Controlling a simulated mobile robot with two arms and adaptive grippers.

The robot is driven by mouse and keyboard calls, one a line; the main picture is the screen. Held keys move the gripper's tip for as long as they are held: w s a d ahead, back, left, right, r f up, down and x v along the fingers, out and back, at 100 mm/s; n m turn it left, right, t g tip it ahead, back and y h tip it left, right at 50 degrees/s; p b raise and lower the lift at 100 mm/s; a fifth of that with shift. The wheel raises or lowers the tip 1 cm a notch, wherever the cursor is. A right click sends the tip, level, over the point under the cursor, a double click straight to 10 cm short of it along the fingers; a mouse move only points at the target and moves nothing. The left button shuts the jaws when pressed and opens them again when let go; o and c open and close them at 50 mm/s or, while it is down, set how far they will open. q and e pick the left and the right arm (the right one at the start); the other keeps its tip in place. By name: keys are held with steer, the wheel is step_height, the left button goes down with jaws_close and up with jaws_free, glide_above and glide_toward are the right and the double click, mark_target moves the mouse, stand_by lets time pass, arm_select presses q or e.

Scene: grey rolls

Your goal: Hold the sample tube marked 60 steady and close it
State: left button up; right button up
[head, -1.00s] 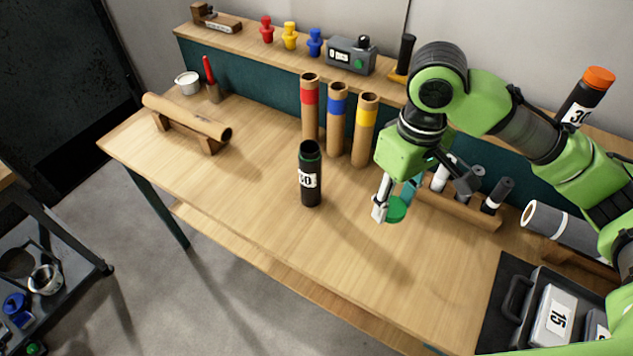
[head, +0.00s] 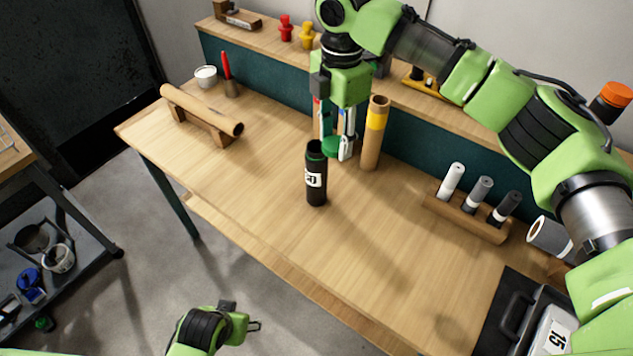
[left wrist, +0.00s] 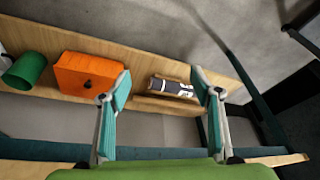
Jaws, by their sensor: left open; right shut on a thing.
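The dark sample tube (head: 316,190) stands upright and open on the bench, with green at its neck. Its white label is turned partly away, so the number shows only in part. My right gripper (head: 341,148) is shut on a green cap (head: 331,147). The cap is just right of the tube's mouth in the picture and not seated on it; its exact height is hard to tell. My left gripper (head: 255,325) is low in front of the bench, away from the tube. In the left wrist view its fingers (left wrist: 161,88) are apart and empty.
A brown roll (head: 200,108) lies on a wooden cradle at left. A yellow-banded cardboard tube (head: 374,135) stands behind the cap. A rack (head: 465,218) of small rolls is at right. The left wrist view shows an orange box (left wrist: 88,75) on a wooden board. The bench front is clear.

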arm_select(q)
steer(key=w+d+r+t, duration=0.2)
steer(key=w+r, duration=0.2)
steer(key=r, duration=0.3)
steer(key=t+h, duration=0.3)
steer(key=t, duration=0.4)
glide_toward(314, 182)
steer(key=shift+w+f+m, duration=0.4)
steer(key=shift+f, duration=0.25)
arm_select(e)
steer(key=w+a+r+n, duration=0.2)
steer(key=w+a+n, duration=0.2)
steer(key=n, duration=0.4)
steer(key=shift+w+r+n, duration=0.3)
steer(key=shift+w+r, duration=0.05)
steer(key=shift+r, duration=0.05)
arm_select(q)
steer(key=shift+w, duration=0.1)
arm_select(e)
steer(key=shift+d, duration=0.1)
arm_select(q)
steer(key=x, duration=1.2)
steer(key=shift+d+r, duration=0.1)
steer(key=shift+r, duration=0.05)
jaws_close()
arm_select(e)
steer(key=shift+f, duration=2.5)
